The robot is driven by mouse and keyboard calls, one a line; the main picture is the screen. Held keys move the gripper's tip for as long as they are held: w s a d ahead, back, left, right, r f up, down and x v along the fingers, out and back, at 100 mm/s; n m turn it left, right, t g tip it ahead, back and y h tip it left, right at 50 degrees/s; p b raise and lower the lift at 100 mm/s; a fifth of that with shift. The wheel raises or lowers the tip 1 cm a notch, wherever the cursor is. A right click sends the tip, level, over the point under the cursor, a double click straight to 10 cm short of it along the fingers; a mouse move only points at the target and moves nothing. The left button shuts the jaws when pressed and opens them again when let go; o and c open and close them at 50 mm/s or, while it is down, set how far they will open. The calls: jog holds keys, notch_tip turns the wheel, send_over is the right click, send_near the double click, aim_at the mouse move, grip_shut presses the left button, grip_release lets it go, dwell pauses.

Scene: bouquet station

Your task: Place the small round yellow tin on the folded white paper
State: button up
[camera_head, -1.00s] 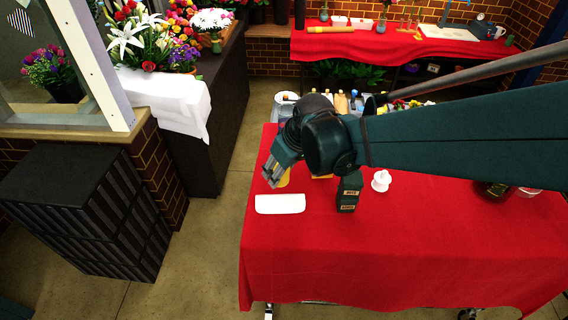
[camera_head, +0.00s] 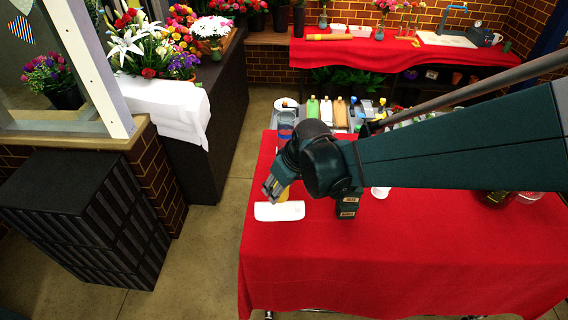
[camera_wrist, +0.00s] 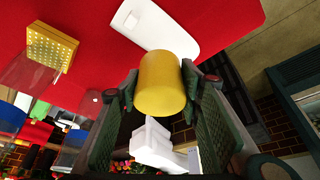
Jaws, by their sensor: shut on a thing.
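The small round yellow tin (camera_wrist: 161,84) is between the two fingers of my gripper (camera_wrist: 165,90) in the wrist view, with both fingertips against its sides. In the head view a bit of the yellow tin (camera_head: 283,194) shows beside my gripper (camera_head: 274,189), just behind the paper's far edge. The folded white paper (camera_head: 279,212) lies flat on the red cloth. It also shows in the wrist view (camera_wrist: 175,27), partly behind the tin. I cannot tell how high the tin is above the cloth.
The red-covered table (camera_head: 400,255) has wide free room at the front. A yellow dotted block (camera_wrist: 52,45) shows in the wrist view.

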aim_at(286, 194)
jog(key=shift+f, duration=1.7)
jog(key=shift+f+b, duration=0.4)
jog(key=shift+f, duration=1.65)
jog(key=shift+f, duration=0.15)
jog(key=o, duration=0.8)
jog(key=shift+o, duration=0.6)
jog(key=shift+p+v, duration=0.8)
jog(key=shift+v, duration=5.35)
